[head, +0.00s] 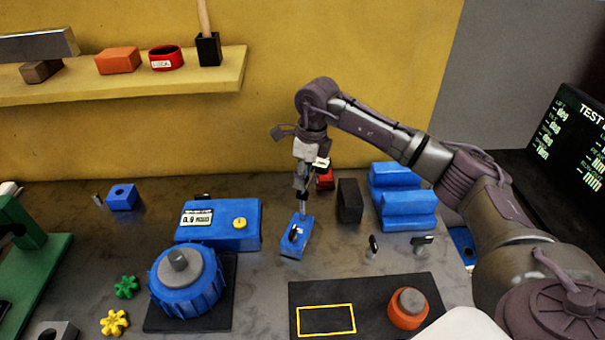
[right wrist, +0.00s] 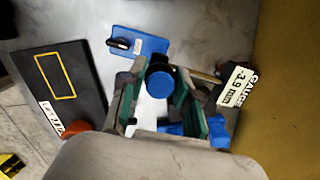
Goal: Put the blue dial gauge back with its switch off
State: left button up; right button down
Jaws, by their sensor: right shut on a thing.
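The blue dial gauge (head: 291,248) has a blue block base, a black switch lever and a thin upright post. It is near the middle of the table, right of a blue box. My right gripper (head: 302,188) is above the base, shut on the gauge's upper part. In the right wrist view my gripper's green-padded fingers (right wrist: 158,100) are on both sides of a round blue part (right wrist: 161,82). The base (right wrist: 145,42) with its black lever (right wrist: 120,43) shows beyond. I cannot tell whether the base touches the table. My left gripper is out of view.
A black mat (head: 375,310) with a yellow outlined rectangle (head: 326,320) and an orange-and-grey button (head: 408,308) lies front right. A black block (head: 350,201) and blue stepped blocks (head: 405,207) stand close right. The blue box (head: 245,235) and round blue positioner (head: 187,285) are left.

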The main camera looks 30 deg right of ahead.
jog(key=c, duration=0.7)
grip_release()
jog(key=shift+c, duration=0.2)
jog(key=shift+s+f, duration=0.1)
jog(key=shift+f, duration=0.15)
notch_tip(320, 180, up, 12)
jog(key=s+d, duration=0.1)
jog(key=shift+s+d+r, duration=0.1)
jog(key=shift+s, duration=0.05)
